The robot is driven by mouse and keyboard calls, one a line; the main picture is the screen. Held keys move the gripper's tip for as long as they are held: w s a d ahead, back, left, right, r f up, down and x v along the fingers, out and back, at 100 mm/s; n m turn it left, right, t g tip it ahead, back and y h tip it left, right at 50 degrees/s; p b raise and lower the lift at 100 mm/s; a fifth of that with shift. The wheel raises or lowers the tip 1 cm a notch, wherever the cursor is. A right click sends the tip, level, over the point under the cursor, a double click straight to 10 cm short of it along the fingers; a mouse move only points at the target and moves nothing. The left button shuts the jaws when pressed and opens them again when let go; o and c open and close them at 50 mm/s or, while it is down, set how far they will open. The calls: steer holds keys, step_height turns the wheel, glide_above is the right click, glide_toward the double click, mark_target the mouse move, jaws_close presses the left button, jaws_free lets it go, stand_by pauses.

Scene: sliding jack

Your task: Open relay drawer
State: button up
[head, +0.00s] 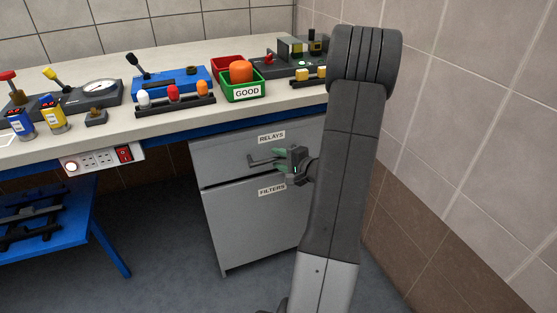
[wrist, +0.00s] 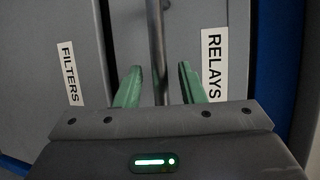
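The relay drawer (head: 225,155) is the upper grey drawer under the bench, labelled RELAYS; its front looks about flush with the drawer below. Its bar handle (head: 260,161) sticks out below the label. My gripper (head: 283,161) is at the handle, reaching in from the right. In the wrist view, the green fingers of my gripper (wrist: 159,72) are apart, and the handle bar (wrist: 156,40) runs between them with a gap on each side. The RELAYS label (wrist: 214,65) is right of the fingers. The right part of the drawer is hidden by my arm in the head view.
The filters drawer (head: 240,225) is directly below, and its FILTERS label (wrist: 69,73) shows at left in the wrist view. The bench top (head: 60,145) holds several devices and a green GOOD bin (head: 243,92). A tiled wall (head: 460,130) stands close on the right.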

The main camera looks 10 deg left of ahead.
steer(key=shift+w+a+f, duration=0.1)
steer(key=shift+w+a, duration=0.1)
steer(key=shift+a, duration=0.1)
jaws_close()
steer(key=shift+s, duration=0.1)
